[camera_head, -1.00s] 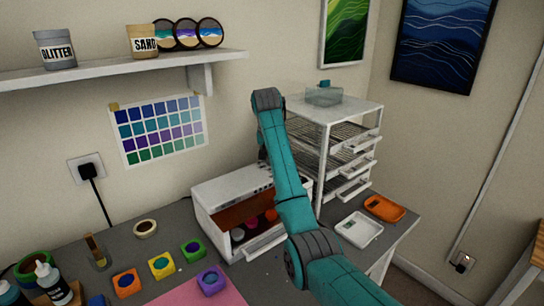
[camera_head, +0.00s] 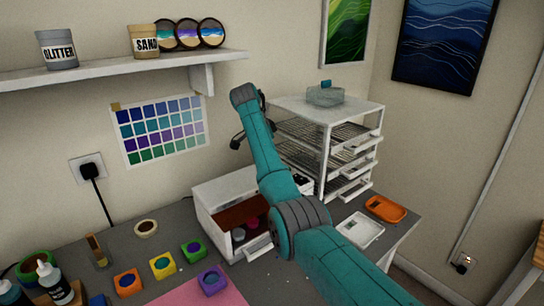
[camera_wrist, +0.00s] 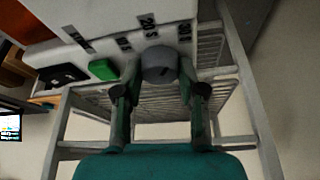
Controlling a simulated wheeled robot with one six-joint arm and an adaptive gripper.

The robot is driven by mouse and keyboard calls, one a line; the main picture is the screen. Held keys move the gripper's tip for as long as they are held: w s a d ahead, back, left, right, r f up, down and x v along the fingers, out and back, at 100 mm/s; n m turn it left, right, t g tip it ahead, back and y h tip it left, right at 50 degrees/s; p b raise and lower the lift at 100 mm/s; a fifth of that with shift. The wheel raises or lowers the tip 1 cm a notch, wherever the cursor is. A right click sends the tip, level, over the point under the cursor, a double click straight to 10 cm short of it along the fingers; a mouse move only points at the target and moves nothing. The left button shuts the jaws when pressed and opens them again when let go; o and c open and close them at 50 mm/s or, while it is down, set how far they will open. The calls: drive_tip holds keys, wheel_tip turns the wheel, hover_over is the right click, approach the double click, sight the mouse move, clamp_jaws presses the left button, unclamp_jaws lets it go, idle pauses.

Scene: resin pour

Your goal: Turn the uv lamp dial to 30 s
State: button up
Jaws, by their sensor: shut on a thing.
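The UV lamp (camera_head: 207,222) is a white box on the grey bench with an open front; cups show inside it. My arm crosses in front of its right part and hides the dial in the head view. In the wrist view the grey round dial (camera_wrist: 160,65) sits on the lamp's white panel (camera_wrist: 105,18), between the fingers of my gripper (camera_wrist: 160,88), which is shut on it. The dial's setting cannot be told. A green button (camera_wrist: 103,69) is left of the dial.
A white drying rack (camera_head: 325,130) stands right of the lamp, with a clear container (camera_head: 324,96) on top. A white tray (camera_head: 359,229) and an orange tray (camera_head: 385,208) lie at the bench's right. Several coloured moulds stand front left. A shelf (camera_head: 110,70) hangs above.

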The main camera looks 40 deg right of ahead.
drive_tip(key=shift+m+g, duration=0.5)
drive_tip(key=shift+m, duration=0.7)
drive_tip(key=shift+f+y, duration=0.1)
drive_tip(key=shift+y, duration=0.2)
drive_tip(key=o, duration=1.1)
drive_tip(key=shift+o, duration=0.2)
